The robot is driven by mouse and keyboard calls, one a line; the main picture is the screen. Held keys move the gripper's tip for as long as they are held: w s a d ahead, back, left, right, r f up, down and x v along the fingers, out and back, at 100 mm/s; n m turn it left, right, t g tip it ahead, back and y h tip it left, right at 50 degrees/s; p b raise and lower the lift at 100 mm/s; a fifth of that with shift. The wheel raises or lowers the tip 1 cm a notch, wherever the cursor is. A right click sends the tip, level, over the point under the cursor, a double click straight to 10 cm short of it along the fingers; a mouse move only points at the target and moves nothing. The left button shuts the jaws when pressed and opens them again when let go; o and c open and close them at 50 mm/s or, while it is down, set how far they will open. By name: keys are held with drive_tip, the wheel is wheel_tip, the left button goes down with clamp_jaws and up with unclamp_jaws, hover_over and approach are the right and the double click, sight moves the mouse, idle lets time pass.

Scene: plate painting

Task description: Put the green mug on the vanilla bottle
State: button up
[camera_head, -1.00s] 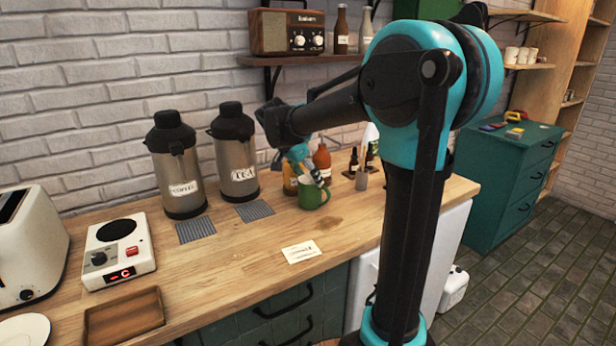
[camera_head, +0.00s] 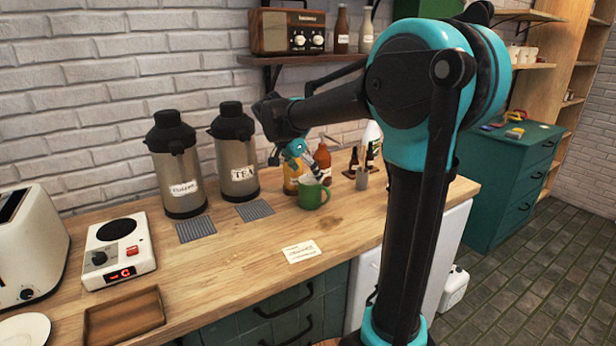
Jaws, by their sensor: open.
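The green mug (camera_head: 311,195) stands upright on the wooden counter, its handle toward the right. My gripper (camera_head: 318,174) is open, just above and behind the mug's rim; whether it touches the mug is hard to tell. An amber bottle (camera_head: 291,178) and a brown-orange bottle (camera_head: 323,160) stand behind the mug, partly hidden by it and my gripper. Two small dark bottles, one (camera_head: 354,162) left of the other (camera_head: 370,156), stand further right. The labels are too small to read, so I cannot tell which bottle is vanilla.
A coffee flask (camera_head: 177,170) and a tea flask (camera_head: 237,160) stand left of the mug. A grey cup (camera_head: 362,179) stands to its right. A paper card (camera_head: 300,251) lies in front, with clear counter around it. A shelf (camera_head: 300,59) hangs above.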

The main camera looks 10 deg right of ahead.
drive_tip(key=v, duration=1)
drive_tip(key=shift+r, duration=0.2)
drive_tip(key=shift+a, duration=0.1)
